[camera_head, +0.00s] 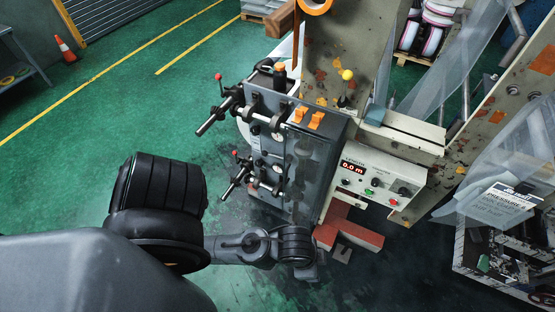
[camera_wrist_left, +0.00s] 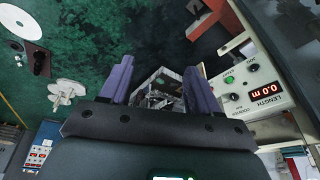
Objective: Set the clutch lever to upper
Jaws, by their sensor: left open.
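A lever with a yellow ball knob (camera_head: 347,75) stands on the tower column in the head view. Red-knobbed levers, an upper one (camera_head: 219,77) and a lower one (camera_head: 235,154), are on the left side of the dark machine cabinet (camera_head: 318,150). No readable label shows which is the clutch lever. My left gripper (camera_head: 307,272) is low, in front of the cabinet and below the levers, partly hidden by its wrist. In the left wrist view its two purple fingers (camera_wrist_left: 160,88) are apart with nothing held between them. My right gripper is not in view.
A length counter panel (camera_head: 378,180) reading 0.0 m juts out right of the cabinet; it also shows in the left wrist view (camera_wrist_left: 255,92). A red base beam (camera_head: 350,233) lies below it. A cluttered crate (camera_head: 505,250) stands at right. Green floor is open at left.

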